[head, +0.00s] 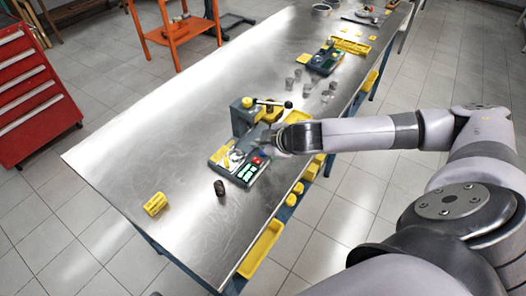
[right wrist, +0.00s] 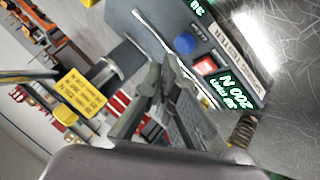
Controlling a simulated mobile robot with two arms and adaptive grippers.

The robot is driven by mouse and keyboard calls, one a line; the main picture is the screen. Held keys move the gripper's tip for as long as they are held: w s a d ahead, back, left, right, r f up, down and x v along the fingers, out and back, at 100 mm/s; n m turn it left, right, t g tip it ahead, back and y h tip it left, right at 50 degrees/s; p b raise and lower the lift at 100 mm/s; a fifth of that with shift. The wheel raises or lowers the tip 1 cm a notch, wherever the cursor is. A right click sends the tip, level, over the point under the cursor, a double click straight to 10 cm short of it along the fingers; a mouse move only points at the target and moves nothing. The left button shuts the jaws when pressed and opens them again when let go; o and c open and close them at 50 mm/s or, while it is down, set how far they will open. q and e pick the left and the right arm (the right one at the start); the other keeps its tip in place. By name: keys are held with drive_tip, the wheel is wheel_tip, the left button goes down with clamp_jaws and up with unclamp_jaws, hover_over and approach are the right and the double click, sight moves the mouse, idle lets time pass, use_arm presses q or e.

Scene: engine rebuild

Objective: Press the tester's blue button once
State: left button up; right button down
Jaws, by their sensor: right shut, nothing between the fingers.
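The tester (head: 222,160) is a grey-blue and yellow bench unit with green lit displays and a red button, standing on the metal table. In the right wrist view, the tester's panel (right wrist: 163,22) carries the round blue button (right wrist: 184,43) beside an orange-red square button (right wrist: 206,65). The blue button is not clear in the head view. My right gripper (head: 272,142) is over the tester's right side. In the right wrist view, its fingers (right wrist: 163,68) are shut and empty, with their tips close below and left of the blue button. Contact is not visible. My left gripper is out of view.
A dark spring-like part (head: 219,188) stands in front of the tester, and a yellow block (head: 155,204) lies farther left. Several small metal cylinders and another device (head: 325,60) are farther back.

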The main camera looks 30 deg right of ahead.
sight(261, 154)
drive_tip(key=shift+f, duration=0.1)
idle(0.6)
drive_tip(key=shift+f, duration=0.35)
drive_tip(key=shift+f, duration=0.45)
idle(0.5)
drive_tip(key=shift+r, duration=0.1)
drive_tip(key=shift+r+p, duration=0.75)
drive_tip(key=shift+r, duration=0.05)
wheel_tip(261, 154, up, 5)
drive_tip(key=p, duration=0.5)
idle(0.4)
